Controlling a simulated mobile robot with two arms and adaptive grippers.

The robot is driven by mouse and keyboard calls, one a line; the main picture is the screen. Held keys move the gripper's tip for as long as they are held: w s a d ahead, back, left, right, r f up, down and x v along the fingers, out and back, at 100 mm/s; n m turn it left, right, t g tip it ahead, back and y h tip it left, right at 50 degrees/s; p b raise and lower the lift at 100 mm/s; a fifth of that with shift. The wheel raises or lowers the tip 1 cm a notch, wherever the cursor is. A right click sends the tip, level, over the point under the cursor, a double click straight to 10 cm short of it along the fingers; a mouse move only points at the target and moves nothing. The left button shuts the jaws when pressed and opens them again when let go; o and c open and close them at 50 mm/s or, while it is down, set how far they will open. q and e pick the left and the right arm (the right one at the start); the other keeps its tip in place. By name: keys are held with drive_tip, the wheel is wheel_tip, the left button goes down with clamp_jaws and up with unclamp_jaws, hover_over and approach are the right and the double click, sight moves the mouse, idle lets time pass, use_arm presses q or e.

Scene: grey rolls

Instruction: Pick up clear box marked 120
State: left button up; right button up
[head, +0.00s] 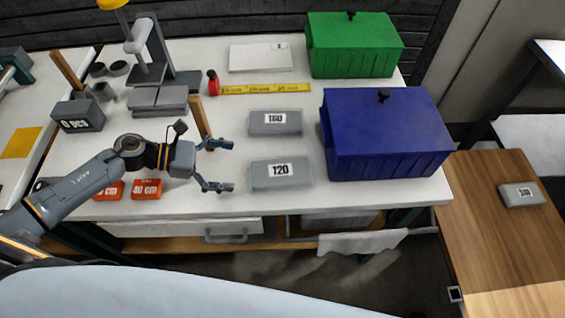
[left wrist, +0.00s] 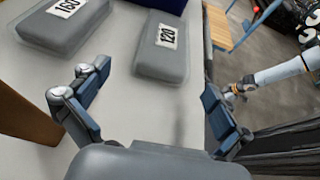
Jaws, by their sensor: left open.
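The box marked 120 (head: 282,174) is a grey block with a white label, lying flat near the front of the white table. It looks grey rather than clear. My left gripper (head: 226,166) is open and empty, to the left of this box and apart from it. In the left wrist view the 120 box (left wrist: 162,62) lies ahead of the open fingers (left wrist: 150,112). A similar grey box marked 180 or 160 (head: 275,123) lies behind it.
A blue bin (head: 385,140) stands right of the boxes, and a green bin (head: 352,50) behind. A yellow tape strip (head: 265,89) lies at the back. Orange 40 cm blocks (head: 146,189) lie under my left arm. Another grey box (head: 522,194) is on the wooden table (head: 490,235).

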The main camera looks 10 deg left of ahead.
sight(272, 170)
use_arm(q)
drive_tip(key=x, duration=0.2)
drive_tip(key=p+x, duration=0.1)
drive_tip(key=x, duration=0.2)
drive_tip(key=shift+d+r, duration=0.1)
drive_tip(key=shift+d, duration=0.45)
drive_tip(key=shift+w+d, duration=0.1)
drive_tip(key=shift+d, duration=0.1)
drive_tip(key=d+p, duration=0.2)
drive_tip(key=d, duration=0.1)
drive_tip(key=shift+w+p, duration=0.25)
drive_tip(key=shift+p, duration=0.05)
drive_tip(key=shift+w+d+f, duration=0.35)
drive_tip(key=shift+d+f, duration=0.35)
drive_tip(key=shift+d, duration=0.15)
drive_tip(key=shift+d+f, duration=0.15)
drive_tip(key=c, duration=1.1)
use_arm(e)
drive_tip(key=s+r, duration=0.1)
drive_tip(key=r, duration=0.1)
drive_tip(key=s+r, duration=0.1)
drive_tip(key=r, duration=0.1)
drive_tip(key=shift+s+a+r, duration=0.1)
drive_tip(key=shift+s+a, duration=0.05)
drive_tip(key=shift+s, duration=0.2)
use_arm(q)
drive_tip(key=shift+c, duration=0.2)
